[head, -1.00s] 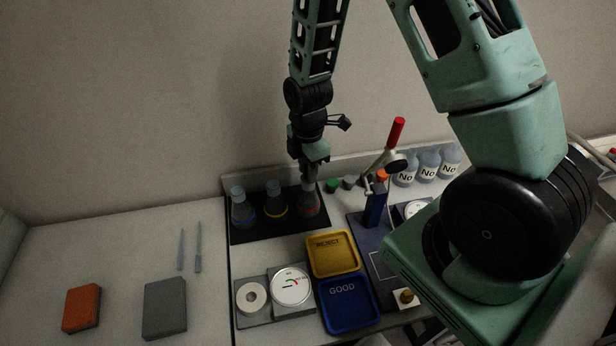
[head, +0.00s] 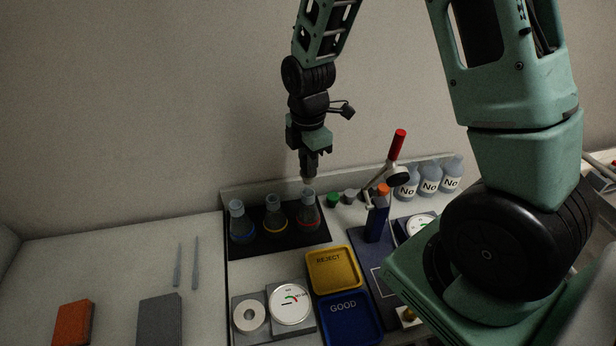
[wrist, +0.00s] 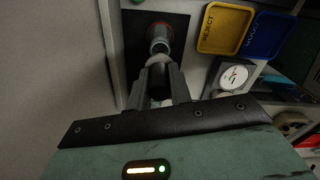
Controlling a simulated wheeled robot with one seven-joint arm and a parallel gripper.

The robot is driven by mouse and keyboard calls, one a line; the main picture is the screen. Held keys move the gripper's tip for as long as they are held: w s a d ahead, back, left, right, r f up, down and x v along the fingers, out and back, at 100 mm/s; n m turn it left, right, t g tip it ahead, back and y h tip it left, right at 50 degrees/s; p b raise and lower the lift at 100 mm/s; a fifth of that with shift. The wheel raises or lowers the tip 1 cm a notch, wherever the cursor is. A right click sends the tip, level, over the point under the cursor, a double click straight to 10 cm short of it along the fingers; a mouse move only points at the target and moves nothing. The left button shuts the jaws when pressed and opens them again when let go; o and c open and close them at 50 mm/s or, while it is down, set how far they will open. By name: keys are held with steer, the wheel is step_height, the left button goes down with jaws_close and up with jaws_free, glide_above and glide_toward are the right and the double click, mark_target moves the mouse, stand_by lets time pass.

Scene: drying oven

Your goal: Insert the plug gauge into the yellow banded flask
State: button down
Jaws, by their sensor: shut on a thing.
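My gripper (head: 309,166) points down above the red banded flask (head: 307,217) and is shut on the plug gauge. The plug gauge is mostly hidden by the fingers in the head view; its pale end (wrist: 158,62) shows between the fingers (wrist: 160,84) in the wrist view, over the red banded flask's neck. A small gap seems to separate the gauge from the flask mouth; I cannot tell exactly. The yellow banded flask (head: 274,218) stands upright just left of the red one, its mouth clear. It is not seen in the wrist view.
A blue banded flask (head: 241,225) stands leftmost on the black mat (head: 262,247). To the right are a toggle clamp with a red handle (head: 398,145) and labelled bottles (head: 430,178). Yellow REJECT (head: 332,268) and blue GOOD (head: 350,318) trays and a dial gauge (head: 290,304) lie in front.

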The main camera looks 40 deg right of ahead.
step_height(320, 180, up, 4)
steer(key=shift+r+p, duration=1.4)
steer(key=shift+r, duration=0.3)
